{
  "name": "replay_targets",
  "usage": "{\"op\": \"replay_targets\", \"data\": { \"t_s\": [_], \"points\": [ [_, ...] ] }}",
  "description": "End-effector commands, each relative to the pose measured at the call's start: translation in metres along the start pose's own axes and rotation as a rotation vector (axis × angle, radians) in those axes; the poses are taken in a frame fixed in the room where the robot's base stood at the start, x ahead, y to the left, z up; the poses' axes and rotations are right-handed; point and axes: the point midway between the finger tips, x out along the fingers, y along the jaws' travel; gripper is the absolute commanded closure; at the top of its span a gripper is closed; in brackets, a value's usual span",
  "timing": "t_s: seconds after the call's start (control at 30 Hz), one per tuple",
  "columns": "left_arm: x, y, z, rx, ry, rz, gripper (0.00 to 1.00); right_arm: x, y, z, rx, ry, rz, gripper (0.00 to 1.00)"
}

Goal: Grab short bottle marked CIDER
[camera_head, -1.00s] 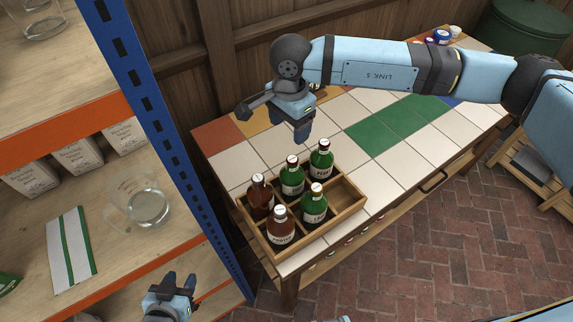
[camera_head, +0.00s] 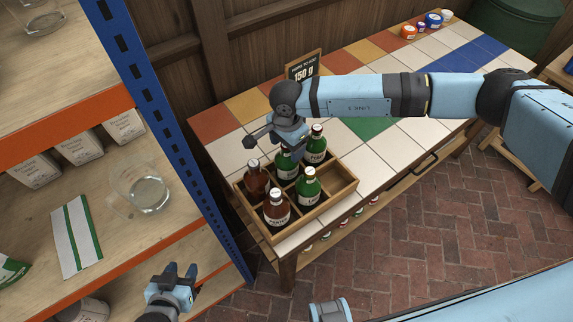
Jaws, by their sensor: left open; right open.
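A wooden crate (camera_head: 338,198) on the tiled table holds several bottles. A brown bottle (camera_head: 256,180) stands at its left and another brown bottle (camera_head: 277,210), its label seemingly PORTER, at the front. Green bottles stand at the middle front (camera_head: 308,189), behind it (camera_head: 286,168) and at the back right (camera_head: 317,146). I cannot read CIDER on any label. My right gripper (camera_head: 273,148) is open and empty, over the crate's back left, with its fingers partly covering the rear middle green bottle. My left gripper (camera_head: 181,271) is open and empty at the lower left, near the shelf.
The blue and orange shelf (camera_head: 165,98) stands close on the left, with a glass mug (camera_head: 147,190) on it. Tiles right of the crate are clear.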

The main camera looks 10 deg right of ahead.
Motion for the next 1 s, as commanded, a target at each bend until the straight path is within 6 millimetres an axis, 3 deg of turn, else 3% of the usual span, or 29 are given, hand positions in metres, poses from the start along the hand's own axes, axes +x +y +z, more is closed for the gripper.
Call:
{"op": "replay_targets", "data": {
  "t_s": [0.1, 0.3, 0.6, 1.0],
  "points": [
    [-0.0022, 0.0, -0.0039, 0.0, 0.003, 0.0, 0.57, 0.0111, 0.0002, 0.0005, 0.0, 0.0, 0.001, 0.31],
    [-0.0017, 0.0, -0.0023, 0.0, 0.002, 0.0, 0.57, 0.0122, 0.0, 0.0003, -0.001, 0.0, -0.001, 0.31],
    [-0.0007, 0.0001, 0.0028, 0.0, -0.008, 0.0, 0.57, 0.0121, 0.0001, 0.0003, 0.0, 0.0, 0.0, 1.0],
    [-0.001, 0.0004, 0.0013, 0.0, -0.004, 0.0, 0.57, 0.0118, 0.0005, 0.0005, 0.0, -0.001, 0.0, 1.0]
  ]
}}
